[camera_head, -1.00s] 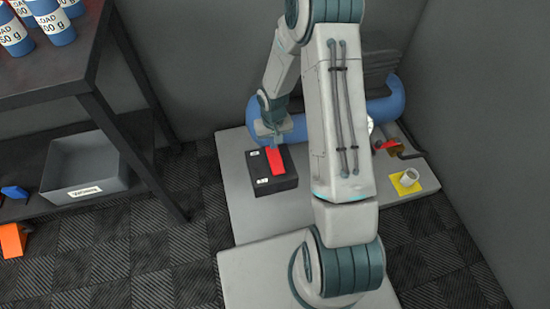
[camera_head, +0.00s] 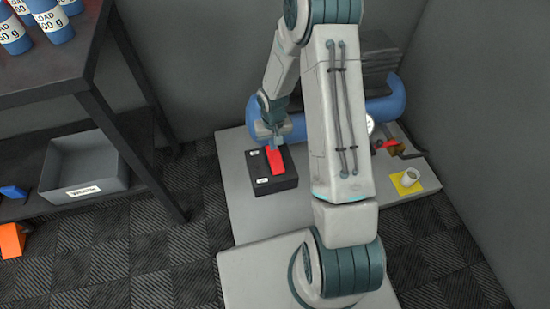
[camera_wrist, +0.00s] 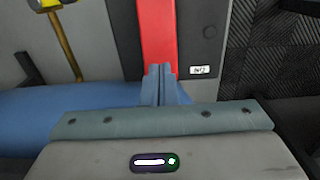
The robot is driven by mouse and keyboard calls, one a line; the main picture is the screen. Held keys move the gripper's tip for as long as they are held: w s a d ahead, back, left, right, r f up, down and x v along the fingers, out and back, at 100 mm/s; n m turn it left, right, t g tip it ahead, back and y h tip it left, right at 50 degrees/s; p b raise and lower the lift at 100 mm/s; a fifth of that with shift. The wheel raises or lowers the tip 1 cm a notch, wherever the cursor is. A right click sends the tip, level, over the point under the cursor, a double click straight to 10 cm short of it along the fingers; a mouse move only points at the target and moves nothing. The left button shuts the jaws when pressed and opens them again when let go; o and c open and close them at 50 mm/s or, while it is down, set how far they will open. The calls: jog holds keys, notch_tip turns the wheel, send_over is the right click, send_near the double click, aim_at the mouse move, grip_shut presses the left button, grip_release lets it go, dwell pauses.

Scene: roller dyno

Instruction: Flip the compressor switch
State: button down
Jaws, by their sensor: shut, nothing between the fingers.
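The compressor switch is a long red rocker (camera_head: 276,161) on a black box (camera_head: 280,186) with small white labels. The box sits on the light grey base plate in front of the blue tank (camera_head: 385,106). My gripper (camera_head: 271,147) is shut and empty at the tank-side end of the rocker. In the wrist view the closed fingertips (camera_wrist: 160,70) overlap the near end of the red rocker (camera_wrist: 158,30). I cannot tell whether they touch it or hover just above. One white label (camera_wrist: 199,70) shows beside the rocker, too small to read surely.
A white cylindrical part (camera_head: 411,177) on a yellow patch and a red-handled part (camera_head: 387,144) are at the plate's right. A dark shelf (camera_head: 50,73) with a grey bin (camera_head: 83,165) stands left. Walls close in behind and right.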

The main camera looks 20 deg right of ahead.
jog(key=shift+f+b, duration=1.1)
jog(key=shift+f, duration=0.5)
dwell(0.4)
jog(key=shift+r, duration=0.15)
jog(key=shift+r+p, duration=2.65)
jog(key=shift+r, duration=0.75)
jog(key=shift+r, duration=0.2)
notch_tip(320, 180, up, 16)
jog(key=p, duration=0.8)
send_over(274, 153)
jog(key=s, duration=0.1)
jog(key=s+r+t+p, duration=0.1)
jog(key=s+r+p, duration=0.25)
jog(key=r, duration=0.55)
jog(key=s+r+p, duration=0.2)
jog(key=r+p, duration=0.2)
jog(key=r, duration=0.6)
jog(key=s+r+t+p, duration=0.1)
jog(key=s+r+p, duration=0.6)
jog(key=r, duration=0.5)
jog(key=s+r+p, duration=0.7)
jog(key=r, duration=0.5)
jog(key=shift+a+t, duration=0.2)
jog(key=shift+t, duration=0.2)
